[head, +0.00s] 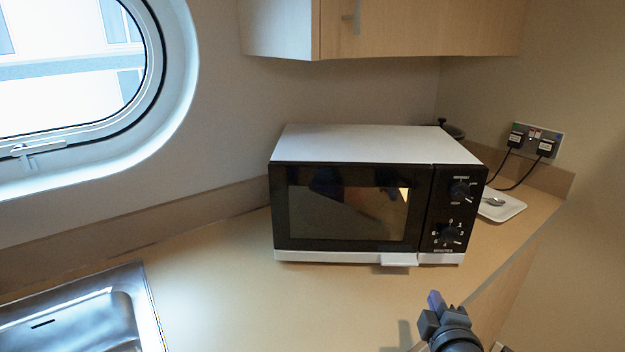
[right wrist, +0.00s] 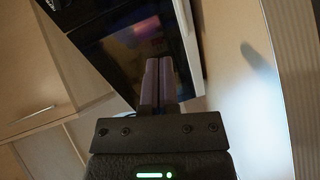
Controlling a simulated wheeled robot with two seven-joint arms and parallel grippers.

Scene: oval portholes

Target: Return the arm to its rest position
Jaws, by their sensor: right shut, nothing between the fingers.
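My right gripper (head: 435,302) is at the bottom of the head view, in front of the microwave and low near the counter's front edge. In the right wrist view its two fingers (right wrist: 157,82) are together with nothing between them. The microwave (head: 345,205) stands on the counter with its door shut. Its dark door also shows in the right wrist view (right wrist: 130,45), beyond the fingers. The gripper appears apart from the microwave. My left gripper is in neither view.
A metal sink (head: 85,310) is set in the counter (head: 220,290) at the lower left. A white dish (head: 505,206) with a spoon lies right of the microwave, below a socket with two plugs (head: 530,141). A wall cupboard (head: 420,28) hangs above. The counter between sink and gripper is clear.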

